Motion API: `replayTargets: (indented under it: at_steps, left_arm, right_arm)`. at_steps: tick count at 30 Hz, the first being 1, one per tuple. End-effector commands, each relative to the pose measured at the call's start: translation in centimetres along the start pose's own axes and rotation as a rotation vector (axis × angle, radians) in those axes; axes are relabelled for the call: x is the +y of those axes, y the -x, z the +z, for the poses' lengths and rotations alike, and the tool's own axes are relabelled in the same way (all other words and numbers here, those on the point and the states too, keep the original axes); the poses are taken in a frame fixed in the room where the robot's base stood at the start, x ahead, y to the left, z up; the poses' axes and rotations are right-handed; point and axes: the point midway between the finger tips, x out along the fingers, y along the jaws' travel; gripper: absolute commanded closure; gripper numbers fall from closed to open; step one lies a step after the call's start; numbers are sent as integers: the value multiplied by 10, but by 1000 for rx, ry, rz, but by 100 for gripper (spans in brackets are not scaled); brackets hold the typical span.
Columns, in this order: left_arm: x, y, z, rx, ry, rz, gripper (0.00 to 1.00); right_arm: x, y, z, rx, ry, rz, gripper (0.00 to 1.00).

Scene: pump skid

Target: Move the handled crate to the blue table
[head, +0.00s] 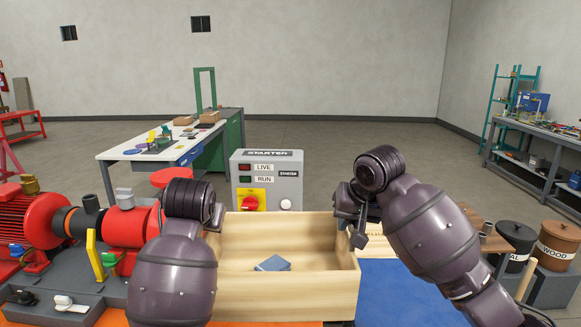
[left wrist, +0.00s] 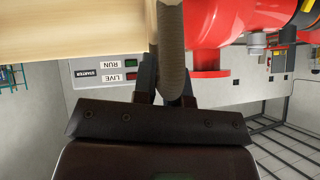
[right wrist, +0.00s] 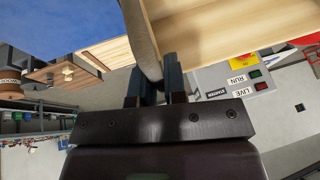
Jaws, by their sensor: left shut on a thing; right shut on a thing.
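The handled crate (head: 290,294) is a pale open wooden box with a small blue block (head: 272,264) inside. It is in front of me, looks level, and has a looped handle at each end. My left gripper (left wrist: 168,78) is shut on the left handle (left wrist: 172,40); in the head view my left arm mostly hides this grip. My right gripper (head: 357,236) is shut on the right handle (right wrist: 141,40). The blue table (head: 405,295) shows to the right of the crate and partly beneath its right end. Any gap under the crate is hidden.
An orange surface (head: 305,323) lies under the crate's left part. A grey starter box (head: 268,180) stands just behind the crate. A red pump and motor (head: 130,225) are on the left. Two lidded bins (head: 556,245) stand at the right.

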Motion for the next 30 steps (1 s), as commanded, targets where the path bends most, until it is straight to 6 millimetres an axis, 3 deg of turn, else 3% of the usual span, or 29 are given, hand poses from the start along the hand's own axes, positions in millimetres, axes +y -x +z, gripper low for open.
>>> replayTargets:
  at_steps: [11,30]
  left_arm:
    - [-1,4,2,2,1,-1,100]
    - [-1,44,43,2,1,-1,100]
  right_arm:
    - [0,3,3,3,-1,0,100]
    - [0,25,56,3,-1,-1,100]
